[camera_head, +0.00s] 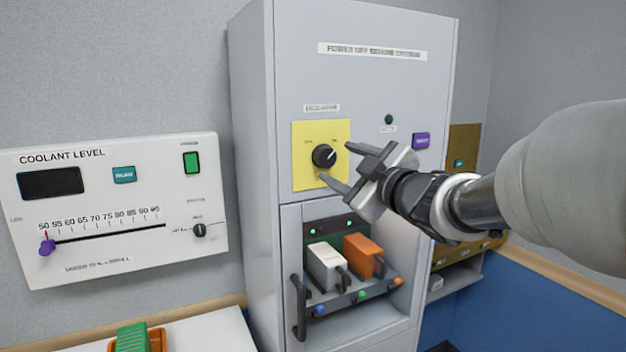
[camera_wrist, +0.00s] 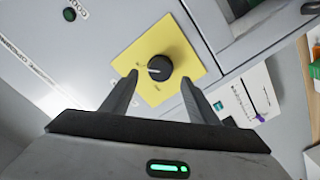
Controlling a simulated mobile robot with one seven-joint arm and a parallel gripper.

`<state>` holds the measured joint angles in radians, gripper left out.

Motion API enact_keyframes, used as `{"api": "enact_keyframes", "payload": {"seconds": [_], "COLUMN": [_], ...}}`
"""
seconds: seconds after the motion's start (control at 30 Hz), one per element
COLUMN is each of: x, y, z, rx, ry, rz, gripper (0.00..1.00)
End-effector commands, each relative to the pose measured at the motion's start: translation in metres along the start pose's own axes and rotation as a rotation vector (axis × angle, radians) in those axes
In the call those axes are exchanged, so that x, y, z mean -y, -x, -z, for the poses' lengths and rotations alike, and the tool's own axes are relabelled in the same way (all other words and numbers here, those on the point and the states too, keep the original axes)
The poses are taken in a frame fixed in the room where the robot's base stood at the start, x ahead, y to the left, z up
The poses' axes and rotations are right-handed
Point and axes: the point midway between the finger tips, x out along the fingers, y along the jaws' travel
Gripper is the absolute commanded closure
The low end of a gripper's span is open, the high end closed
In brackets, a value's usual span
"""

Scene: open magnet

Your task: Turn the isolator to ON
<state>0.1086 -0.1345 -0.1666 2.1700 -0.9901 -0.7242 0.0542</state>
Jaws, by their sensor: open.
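The isolator is a black rotary knob (camera_head: 324,156) with a white pointer line, on a yellow square plate (camera_head: 309,179) on the front of a grey cabinet. In the head view its pointer leans toward the upper right. Small labels above the knob are too blurred to read. My gripper (camera_head: 335,164) is open in front of the plate, its fingers apart and pointing at the knob. In the wrist view the knob (camera_wrist: 160,68) lies beyond and between the two fingertips (camera_wrist: 160,78). I cannot tell whether either finger touches it.
Below the plate is an open bay with a white block (camera_head: 324,266), an orange block (camera_head: 363,255) and a dark door handle (camera_head: 299,307). A purple button (camera_head: 421,141) is to the right. A coolant level panel (camera_head: 115,205) hangs at left.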

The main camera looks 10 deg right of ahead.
Motion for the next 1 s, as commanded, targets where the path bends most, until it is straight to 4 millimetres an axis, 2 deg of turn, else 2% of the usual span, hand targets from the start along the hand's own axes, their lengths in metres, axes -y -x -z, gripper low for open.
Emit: {"api": "enact_keyframes", "payload": {"seconds": [0.03, 0.3, 0.5, 0.7, 1.0], "x": [0.0, -0.001, -0.001, 0.001, 0.0], "y": [0.015, 0.079, 0.111, 0.122, 0.122], "z": [0.0, 0.001, 0.001, 0.0, -0.001], "rx": [-0.001, -0.001, -0.001, 0.0, 0.002], "ry": [0.0, 0.0, 0.0, -0.002, -0.003], "rz": [-0.004, -0.003, -0.002, 0.0, -0.002], "gripper": [0.46, 0.46, 0.46, 0.46, 0.46]}}
